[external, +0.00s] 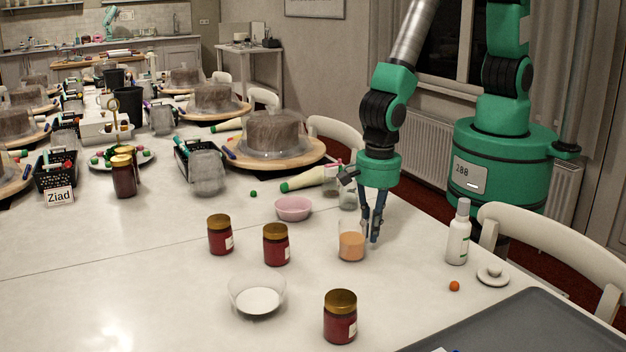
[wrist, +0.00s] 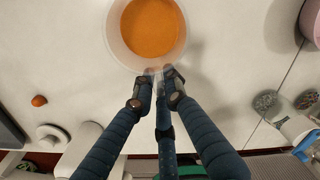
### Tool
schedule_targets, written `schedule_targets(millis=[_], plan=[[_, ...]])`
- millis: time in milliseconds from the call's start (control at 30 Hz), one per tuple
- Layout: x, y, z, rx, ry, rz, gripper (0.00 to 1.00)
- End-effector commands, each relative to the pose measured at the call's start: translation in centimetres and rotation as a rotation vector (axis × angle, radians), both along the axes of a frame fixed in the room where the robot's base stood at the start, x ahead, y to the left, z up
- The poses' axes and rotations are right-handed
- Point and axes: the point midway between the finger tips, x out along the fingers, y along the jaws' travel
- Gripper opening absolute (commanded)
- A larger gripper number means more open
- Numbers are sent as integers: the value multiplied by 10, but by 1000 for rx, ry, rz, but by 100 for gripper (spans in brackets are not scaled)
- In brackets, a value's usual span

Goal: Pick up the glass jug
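The glass jug (external: 351,246) is clear, holds something orange and stands upright on the white table. In the wrist view the jug (wrist: 148,28) is seen from above at the top edge. My gripper (external: 370,236) points down at the jug's right side. In the wrist view my dark fingertips (wrist: 157,80) are close together at the jug's near rim, with a clear piece, perhaps its handle, between them. I cannot tell whether they press on it.
Red jars (external: 276,245) with gold lids, a glass bowl (external: 257,296) and a pink bowl (external: 293,209) stand to the left. A white bottle (external: 458,236), a small orange ball (external: 454,286) and a grey tray (external: 530,325) are to the right.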

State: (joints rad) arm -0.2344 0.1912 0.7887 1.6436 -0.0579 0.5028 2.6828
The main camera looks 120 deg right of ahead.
Motion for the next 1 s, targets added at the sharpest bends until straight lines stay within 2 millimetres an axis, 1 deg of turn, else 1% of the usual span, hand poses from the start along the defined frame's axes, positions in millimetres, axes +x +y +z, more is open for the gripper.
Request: schedule_targets(millis=[567,767,1000], plan=[[0,0,2,0,0,0,0],[0,0,7,0,0,0,0],[0,0,18,0,-1,0,0]])
